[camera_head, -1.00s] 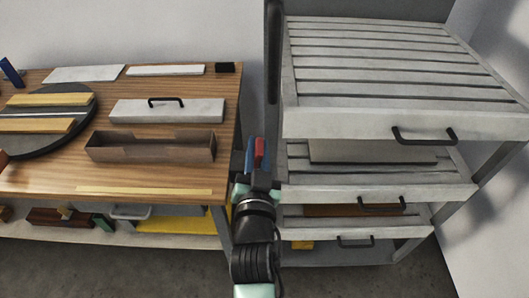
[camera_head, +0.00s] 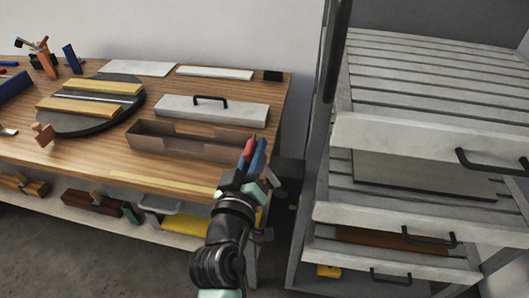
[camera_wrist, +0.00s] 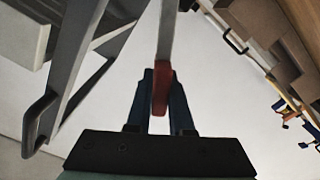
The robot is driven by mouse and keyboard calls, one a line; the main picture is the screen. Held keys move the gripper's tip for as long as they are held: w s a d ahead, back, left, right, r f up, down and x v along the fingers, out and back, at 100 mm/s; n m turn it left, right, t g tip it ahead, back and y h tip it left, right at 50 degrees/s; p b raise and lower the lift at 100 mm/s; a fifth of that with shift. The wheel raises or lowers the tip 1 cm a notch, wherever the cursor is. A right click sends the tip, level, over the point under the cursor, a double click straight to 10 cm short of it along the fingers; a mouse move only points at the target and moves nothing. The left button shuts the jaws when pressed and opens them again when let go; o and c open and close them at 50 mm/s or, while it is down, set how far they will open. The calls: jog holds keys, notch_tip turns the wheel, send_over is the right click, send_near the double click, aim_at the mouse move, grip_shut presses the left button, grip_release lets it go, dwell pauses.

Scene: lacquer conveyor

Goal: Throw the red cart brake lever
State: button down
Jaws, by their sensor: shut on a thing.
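The red grip of the brake lever (camera_wrist: 161,92) is between the blue fingers of my gripper (camera_wrist: 161,74) in the wrist view. A grey bar runs up from the red grip and out of the picture. In the head view my gripper (camera_head: 253,158) is shut on the red lever (camera_head: 249,150), near the workbench's right front corner. Its fingers point up and slightly right. The grey slatted cart (camera_head: 400,138) stands to the right, with a gap between it and my gripper. The lever's lower mount is hidden.
A dark upright post (camera_head: 336,50) stands at the cart's left edge. Floor shows between bench and cart.

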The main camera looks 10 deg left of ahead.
jog(key=shift+a+f+n, duration=0.35)
jog(key=shift+a+n, duration=0.05)
jog(key=shift+n, duration=0.1)
jog(key=c, duration=0.8)
grip_release()
jog(key=shift+s, duration=0.1)
jog(key=s+b, duration=0.2)
jog(key=s, duration=1)
jog(key=shift+s, duration=0.4)
